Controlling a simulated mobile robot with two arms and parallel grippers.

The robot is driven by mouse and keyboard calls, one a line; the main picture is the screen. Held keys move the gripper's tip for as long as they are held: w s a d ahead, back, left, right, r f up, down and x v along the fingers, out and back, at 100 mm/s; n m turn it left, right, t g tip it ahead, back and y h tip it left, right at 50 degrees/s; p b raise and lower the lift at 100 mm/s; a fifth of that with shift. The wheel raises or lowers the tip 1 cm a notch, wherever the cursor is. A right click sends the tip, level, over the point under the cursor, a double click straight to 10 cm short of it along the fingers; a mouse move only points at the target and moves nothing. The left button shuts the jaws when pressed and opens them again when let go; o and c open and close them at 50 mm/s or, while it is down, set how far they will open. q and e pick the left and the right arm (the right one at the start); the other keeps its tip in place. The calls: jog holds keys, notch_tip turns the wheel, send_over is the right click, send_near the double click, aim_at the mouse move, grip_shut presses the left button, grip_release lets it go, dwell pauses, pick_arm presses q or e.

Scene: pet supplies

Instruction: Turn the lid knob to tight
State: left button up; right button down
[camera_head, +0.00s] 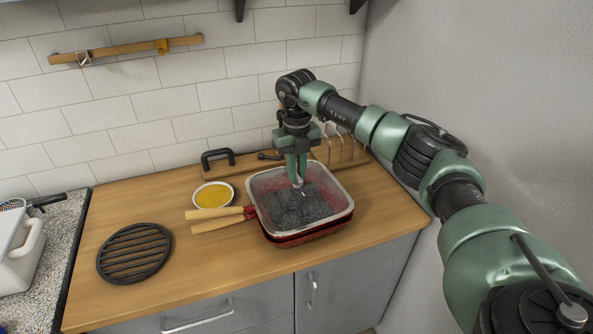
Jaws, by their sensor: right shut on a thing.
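A square red pan (317,234) with two pale wooden handles (221,222) stands on the wooden counter. A square lid (318,209) with a light rim and a dark, see-through middle covers it. My right gripper (298,182) points straight down over the lid's middle, towards its back half. Its fingers are shut on the lid knob, which they mostly hide. I cannot tell from here how tight the knob is. My left gripper is not in view.
A black round trivet (134,253) and a white dish with yellow contents (213,196) are on the counter left of the pan. A wooden rack (343,149) stands behind it. A white container (20,250) is at far left. The front right counter is clear.

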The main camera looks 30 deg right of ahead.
aim_at(297, 174)
jog(key=c, duration=1.4)
grip_release()
jog(key=shift+c, duration=0.2)
jog(key=shift+r, duration=0.55)
notch_tip(297, 174, up, 7)
jog(key=shift+f+b, duration=0.1)
jog(key=shift+b, duration=1)
